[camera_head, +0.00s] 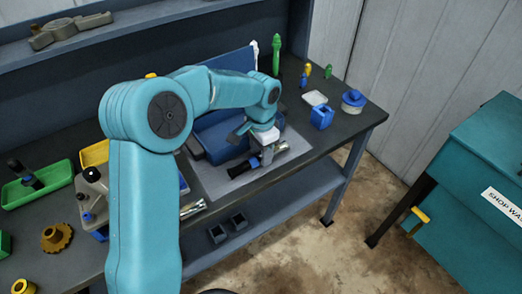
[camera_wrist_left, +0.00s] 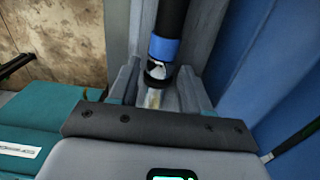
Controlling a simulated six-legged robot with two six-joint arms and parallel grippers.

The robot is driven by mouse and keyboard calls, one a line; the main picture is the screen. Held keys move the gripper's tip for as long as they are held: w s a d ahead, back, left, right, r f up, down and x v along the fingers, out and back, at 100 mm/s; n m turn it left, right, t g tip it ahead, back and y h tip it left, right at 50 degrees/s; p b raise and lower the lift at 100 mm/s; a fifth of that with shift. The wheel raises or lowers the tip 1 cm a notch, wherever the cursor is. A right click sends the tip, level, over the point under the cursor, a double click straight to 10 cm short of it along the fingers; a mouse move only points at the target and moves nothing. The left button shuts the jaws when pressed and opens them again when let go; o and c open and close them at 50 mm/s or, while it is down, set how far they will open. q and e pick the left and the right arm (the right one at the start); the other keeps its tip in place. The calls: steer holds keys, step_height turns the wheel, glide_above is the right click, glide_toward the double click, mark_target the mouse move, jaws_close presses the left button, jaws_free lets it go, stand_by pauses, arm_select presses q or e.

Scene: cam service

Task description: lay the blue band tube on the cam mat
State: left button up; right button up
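The blue band tube, black with a blue band, lies on the grey cam mat (camera_head: 212,188). Its black part (camera_head: 240,168) shows left of my left gripper (camera_head: 267,152) in the head view. In the left wrist view the tube's blue band (camera_wrist_left: 164,50) is just beyond the fingertips, with the tube running away upward. My left gripper (camera_wrist_left: 158,88) is low over the mat. Its fingers are apart, with a gap between them and the tube's near end. The gripper covers part of the tube in the head view. My right gripper is not in view.
A blue case (camera_head: 214,135) stands behind the mat. A green tray (camera_head: 38,185) and brown gear (camera_head: 57,237) are at left. A shiny metal piece (camera_head: 192,208) lies by the front edge.

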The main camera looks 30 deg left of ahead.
arm_select(q)
steer(key=shift+o, duration=0.6)
step_height(320, 180, up, 16)
steer(key=shift+r+p, duration=0.2)
steer(key=shift+p, duration=0.15)
steer(key=shift+s, duration=0.1)
